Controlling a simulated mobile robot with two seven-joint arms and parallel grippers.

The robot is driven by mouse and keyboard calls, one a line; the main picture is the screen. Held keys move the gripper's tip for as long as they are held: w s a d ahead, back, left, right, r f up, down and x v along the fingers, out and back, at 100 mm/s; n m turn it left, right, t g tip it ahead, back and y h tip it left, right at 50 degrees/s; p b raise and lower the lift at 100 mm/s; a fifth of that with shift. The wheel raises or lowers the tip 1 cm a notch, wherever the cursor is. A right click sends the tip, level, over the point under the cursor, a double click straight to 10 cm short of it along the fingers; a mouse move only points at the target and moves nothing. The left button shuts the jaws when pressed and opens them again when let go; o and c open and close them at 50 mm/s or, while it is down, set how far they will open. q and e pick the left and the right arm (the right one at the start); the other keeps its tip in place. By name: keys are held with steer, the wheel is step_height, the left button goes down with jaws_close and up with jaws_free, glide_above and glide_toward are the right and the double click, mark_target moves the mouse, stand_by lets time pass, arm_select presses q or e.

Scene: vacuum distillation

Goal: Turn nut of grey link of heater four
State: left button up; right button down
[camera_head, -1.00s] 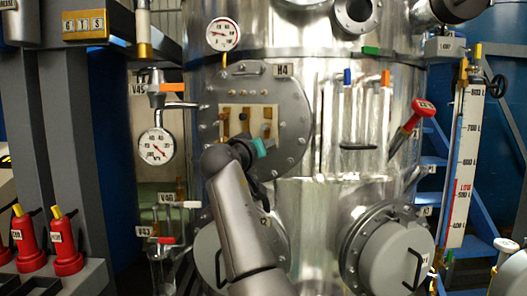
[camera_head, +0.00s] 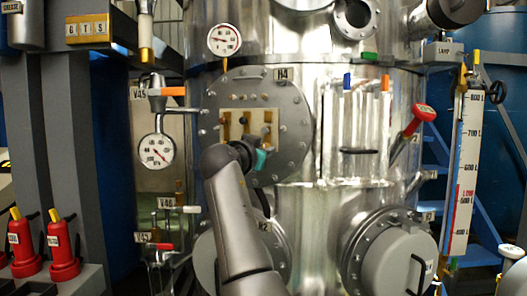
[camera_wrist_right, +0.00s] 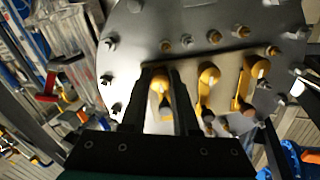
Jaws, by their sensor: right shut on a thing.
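Heater four is the round bolted grey flange (camera_head: 294,105) labelled H4 on the steel vessel. Its pale terminal panel (camera_head: 256,113) carries three upright yellowish links with dark-ended nuts. My right gripper (camera_head: 262,150) is at the panel's right link, whose lower part it hides. In the right wrist view, the dark fingers of my right gripper (camera_wrist_right: 163,72) straddle the leftmost link (camera_wrist_right: 158,82), closed about its nut. The middle link (camera_wrist_right: 206,85) and the far link (camera_wrist_right: 243,88) are free beside it. I cannot make out which link is grey. My left gripper is not in view.
A pressure gauge (camera_head: 224,39) sits above the flange and another gauge (camera_head: 156,150) to its left. A red-handled valve (camera_head: 424,112) juts out at the right. A large lower flange (camera_head: 398,257) with a handle is at bottom right.

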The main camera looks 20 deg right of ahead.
stand_by(0.5)
steer(key=c, duration=0.7)
jaws_free()
steer(key=shift+o, duration=0.2)
steer(key=b+v, duration=0.2)
steer(key=v, duration=1.3)
steer(key=shift+s+a, duration=0.1)
